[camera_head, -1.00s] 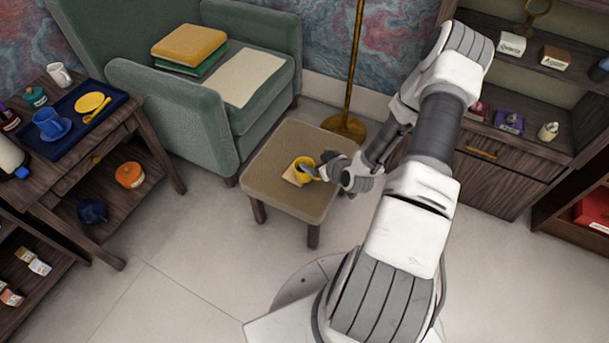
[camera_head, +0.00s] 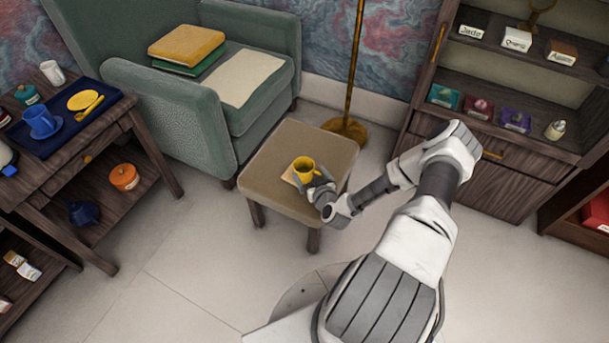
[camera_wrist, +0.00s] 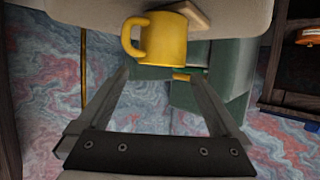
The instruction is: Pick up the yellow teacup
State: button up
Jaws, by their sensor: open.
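The yellow teacup (camera_head: 304,169) stands upright on a small tan coaster (camera_head: 290,180) on the low stool (camera_head: 270,207). My gripper (camera_head: 316,187) is at the right front side of the cup, low over the stool top. In the wrist view the teacup (camera_wrist: 160,40) appears just beyond the open fingers of my gripper (camera_wrist: 165,75), with its handle on the left. The fingers are apart and nothing is held between them. I cannot tell in the head view whether a finger touches the cup.
A side table with a blue tray (camera_head: 75,128) is at the left. A shelf cabinet (camera_head: 510,185) is at the right. The stool's front corner is bare.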

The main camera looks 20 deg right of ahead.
aim_at(301, 160)
jog(key=b+x, duration=0.1)
jog(key=x, duration=0.3)
jog(key=shift+w+f, duration=0.2)
jog(key=b+x, duration=0.2)
jog(key=x, duration=0.2)
jog(key=shift+w+a+f, duration=0.1)
jog(key=shift+w, duration=0.5)
jog(key=c, duration=1.5)
jog(key=shift+c, duration=0.2)
